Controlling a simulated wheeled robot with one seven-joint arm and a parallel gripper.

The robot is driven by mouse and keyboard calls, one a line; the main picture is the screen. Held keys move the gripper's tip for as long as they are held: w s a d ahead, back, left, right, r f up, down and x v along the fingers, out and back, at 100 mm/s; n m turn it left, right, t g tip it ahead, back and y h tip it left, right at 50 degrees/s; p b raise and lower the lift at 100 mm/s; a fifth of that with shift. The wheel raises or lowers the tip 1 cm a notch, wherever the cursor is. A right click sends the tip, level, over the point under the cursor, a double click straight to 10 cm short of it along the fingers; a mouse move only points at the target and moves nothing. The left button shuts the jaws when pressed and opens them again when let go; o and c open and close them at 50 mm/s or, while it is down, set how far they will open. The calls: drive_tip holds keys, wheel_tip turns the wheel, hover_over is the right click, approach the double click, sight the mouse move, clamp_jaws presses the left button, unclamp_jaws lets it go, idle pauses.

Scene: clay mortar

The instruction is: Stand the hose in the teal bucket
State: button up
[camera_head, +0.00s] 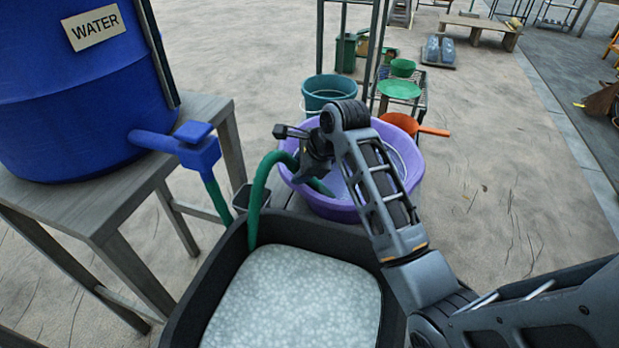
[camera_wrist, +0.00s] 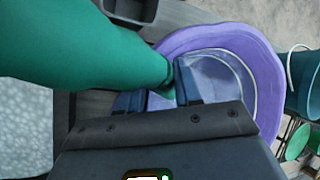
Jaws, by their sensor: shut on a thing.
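The green hose (camera_head: 257,200) rises in an arch from the near tub's back-left edge to my gripper (camera_head: 310,168). Its free end pokes out past the gripper, over the purple basin. In the wrist view the hose (camera_wrist: 75,45) crosses from the left and passes between the fingers of my gripper (camera_wrist: 160,88), which is shut on it near its end. The teal bucket (camera_head: 325,92) stands behind the purple basin, apart from the hose. It also shows in part at the right edge of the wrist view (camera_wrist: 304,82).
The purple basin (camera_head: 408,158) lies below my gripper. The dark tub (camera_head: 180,318) of pale liquid is in front. A blue water barrel (camera_head: 75,110) with a tap (camera_head: 195,150) stands left on a table (camera_head: 110,200). Green bowls and an orange scoop (camera_head: 405,124) sit right of the bucket.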

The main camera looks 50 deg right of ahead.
wheel_tip(320, 180, up, 10)
drive_tip(key=shift+f, duration=0.25)
drive_tip(key=r, duration=0.1)
drive_tip(key=a+r+p, duration=0.1)
drive_tip(key=r, duration=0.1)
drive_tip(key=shift+w+a+p, duration=0.15)
drive_tip(key=shift+a+p, duration=0.05)
drive_tip(key=shift+p, duration=0.1)
drive_tip(key=a+r, duration=0.4)
drive_tip(key=r, duration=0.2)
drive_tip(key=shift+w, duration=0.25)
